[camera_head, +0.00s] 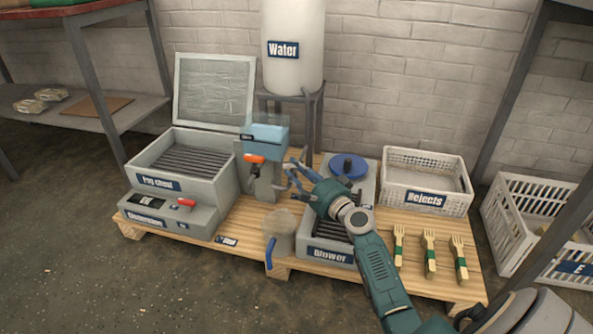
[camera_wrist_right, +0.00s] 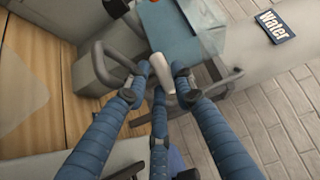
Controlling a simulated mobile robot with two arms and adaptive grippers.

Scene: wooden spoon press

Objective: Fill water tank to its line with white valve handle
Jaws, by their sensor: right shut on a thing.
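A small clear tank (camera_head: 265,138) with light blue water in it sits on a grey stand in the middle of the pallet. Clear wall shows above the water; I cannot make out the fill line. The tank also shows in the right wrist view (camera_wrist_right: 180,32). My right gripper (camera_head: 291,172) is beside the stand, on its right. In the wrist view its blue fingers (camera_wrist_right: 161,82) close around the white valve handle (camera_wrist_right: 160,72). The handle is hard to make out in the head view. My left gripper is not in view.
A large white Water drum (camera_head: 293,60) stands behind on a grey frame. An orange lever (camera_head: 255,158) is on the stand's front. The open fog chest (camera_head: 180,163) is left, the Blower box (camera_head: 328,253) front, the Rejects crate (camera_head: 427,176) right. Several wooden forks (camera_head: 429,250) lie at front right.

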